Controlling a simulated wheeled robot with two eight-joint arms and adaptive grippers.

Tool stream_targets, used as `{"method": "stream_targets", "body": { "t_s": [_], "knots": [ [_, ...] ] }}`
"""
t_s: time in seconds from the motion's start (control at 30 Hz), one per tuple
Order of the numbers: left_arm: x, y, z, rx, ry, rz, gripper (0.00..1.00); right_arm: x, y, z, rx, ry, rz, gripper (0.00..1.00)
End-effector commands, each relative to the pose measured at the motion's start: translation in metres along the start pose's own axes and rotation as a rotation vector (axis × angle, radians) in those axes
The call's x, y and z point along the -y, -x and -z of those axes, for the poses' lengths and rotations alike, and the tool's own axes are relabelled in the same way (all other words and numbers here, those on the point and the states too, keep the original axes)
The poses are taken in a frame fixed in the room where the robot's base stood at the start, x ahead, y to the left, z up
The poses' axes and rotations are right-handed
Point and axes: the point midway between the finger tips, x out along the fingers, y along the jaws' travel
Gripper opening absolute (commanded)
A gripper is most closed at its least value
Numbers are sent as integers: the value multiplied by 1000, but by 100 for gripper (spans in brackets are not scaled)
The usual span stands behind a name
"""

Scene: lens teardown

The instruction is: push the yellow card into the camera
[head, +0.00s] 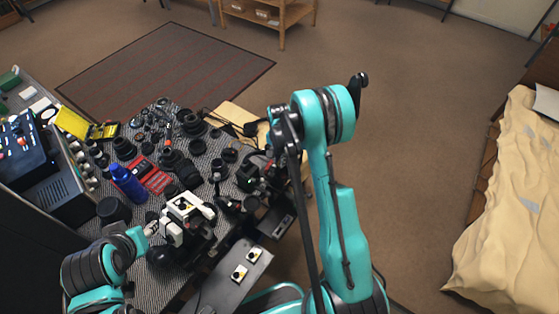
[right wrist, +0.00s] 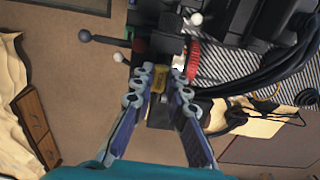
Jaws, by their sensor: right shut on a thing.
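In the right wrist view, my right gripper (right wrist: 163,80) is shut on a small yellow piece, the yellow card (right wrist: 160,77), held between its two fingertips. The card's far end meets a dark device (right wrist: 165,48), which I take to be the camera. How deep the card sits in it I cannot tell. In the head view, my right arm (head: 325,125) bends over and reaches down to the table's right edge, where its fingers are too small to make out. My left arm (head: 95,270) ends beside a white and black assembly (head: 182,207); its fingers are not clear.
A dark patterned mat (head: 218,146) carries many lens parts, a blue bottle (head: 128,183) and a red tray (head: 152,177). A lever with a dark ball (right wrist: 85,36) sticks out near my right gripper. Black cables lie to its right. Open floor lies right of the table.

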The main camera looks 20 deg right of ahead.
Motion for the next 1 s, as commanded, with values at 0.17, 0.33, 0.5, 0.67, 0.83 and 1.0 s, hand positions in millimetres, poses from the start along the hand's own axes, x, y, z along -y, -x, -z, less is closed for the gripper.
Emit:
{"method": "stream_targets", "body": {
  "t_s": [0.17, 0.33, 0.5, 0.67, 0.83, 1.0],
  "knots": [
    [0, 0, 0, 0, 0, 0, 42, 0, 0, 0, 0, 0, 0, 0],
    [0, 0, 0, 0, 0, 0, 42, 0, 0, 0, 0, 0, 0, 0],
    [0, -3, -2, 0, 0, 0, 42, 0, -4, 0, 0, 0, 0, 0],
    [0, -8, -6, 0, 0, 0, 42, 0, -9, 0, 0, 0, 0, 0],
    [0, -12, -8, 0, 0, 0, 42, 0, -13, 0, 0, 0, 0, 0],
    [0, -13, -9, 0, 0, 0, 42, 0, -14, 0, 0, 0, 0, 0]
  ]
}}
